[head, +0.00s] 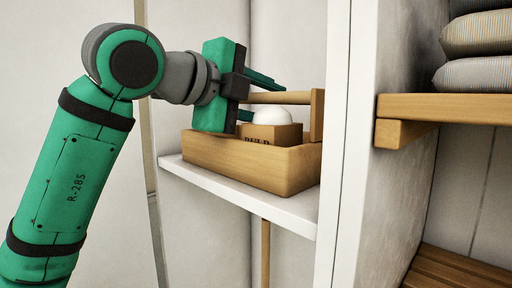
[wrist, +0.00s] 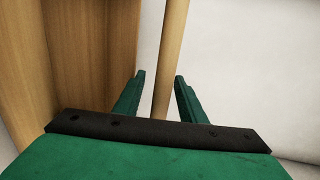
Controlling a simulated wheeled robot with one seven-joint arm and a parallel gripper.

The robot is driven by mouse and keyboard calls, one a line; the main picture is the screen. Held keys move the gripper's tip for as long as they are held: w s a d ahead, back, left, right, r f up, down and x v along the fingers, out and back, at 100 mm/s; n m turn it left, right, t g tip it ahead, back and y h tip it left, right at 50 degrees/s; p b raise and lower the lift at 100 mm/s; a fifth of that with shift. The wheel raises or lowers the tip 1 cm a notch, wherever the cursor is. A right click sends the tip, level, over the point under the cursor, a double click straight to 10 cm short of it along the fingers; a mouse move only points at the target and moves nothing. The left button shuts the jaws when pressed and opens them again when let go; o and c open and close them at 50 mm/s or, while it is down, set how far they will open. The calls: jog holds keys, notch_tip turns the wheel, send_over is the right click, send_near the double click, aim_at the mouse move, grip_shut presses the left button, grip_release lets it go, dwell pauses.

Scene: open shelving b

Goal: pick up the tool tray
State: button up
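The tool tray (head: 235,163) is a light wooden box with an upright end board (head: 317,115) and a round handle bar (head: 290,98) along its top. It sits level on a white shelf. My gripper (head: 266,97) is at the tray's handle, coming from the left in the head view. In the wrist view, my gripper (wrist: 159,77) has its two green fingers apart, with the handle bar (wrist: 170,50) running between them. Gaps show on both sides of the bar, so the fingers are not closed on it. The tray's left end is partly hidden behind my gripper.
A small lettered wooden box (head: 272,133) and a white rounded thing (head: 272,115) are in the tray. The white shelf (head: 290,212) is narrow, with a white upright post (head: 345,150) close to the right. Folded cushions (head: 480,50) lie on a wooden shelf (head: 445,108) further right.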

grip_shut()
dwell(1.4)
